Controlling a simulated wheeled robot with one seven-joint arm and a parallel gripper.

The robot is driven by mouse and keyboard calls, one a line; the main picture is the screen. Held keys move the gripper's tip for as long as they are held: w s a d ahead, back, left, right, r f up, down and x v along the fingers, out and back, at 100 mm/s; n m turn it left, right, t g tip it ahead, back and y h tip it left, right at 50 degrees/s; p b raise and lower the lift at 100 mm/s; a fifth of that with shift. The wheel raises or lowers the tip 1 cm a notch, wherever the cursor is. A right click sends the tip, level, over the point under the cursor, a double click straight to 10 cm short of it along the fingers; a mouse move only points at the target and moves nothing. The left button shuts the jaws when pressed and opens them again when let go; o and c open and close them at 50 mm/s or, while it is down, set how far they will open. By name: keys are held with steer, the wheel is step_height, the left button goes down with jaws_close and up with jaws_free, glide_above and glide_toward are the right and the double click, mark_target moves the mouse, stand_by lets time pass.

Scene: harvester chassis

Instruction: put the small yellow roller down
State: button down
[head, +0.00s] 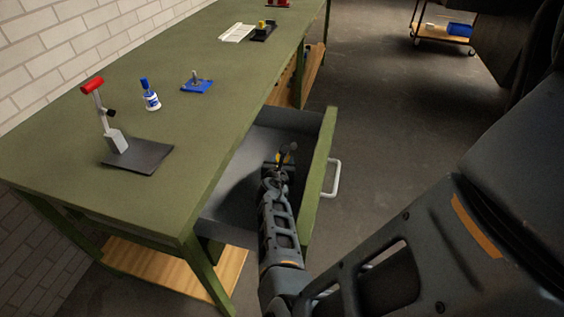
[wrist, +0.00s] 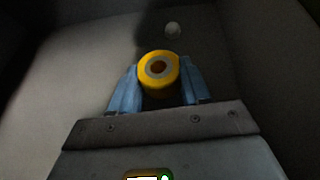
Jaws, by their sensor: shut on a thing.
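The small yellow roller (wrist: 146,60) sits between the two blue fingers of my gripper (wrist: 156,88) in the wrist view. Its round end, with a grey ring and a dark reddish centre, faces the camera. My gripper is shut on it. I cannot tell whether the roller touches the drawer floor.
A small pale round thing (wrist: 173,30) lies beyond the roller in the drawer. The drawer's green front (head: 318,185) with its white handle (head: 333,180) stands right of my arm. On the green bench top (head: 190,135) are a red-handled press (head: 115,140), a bottle (head: 151,97) and a blue-based part (head: 197,86).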

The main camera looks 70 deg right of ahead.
steer(key=c, duration=0.5)
jaws_free()
steer(key=shift+r, duration=0.15)
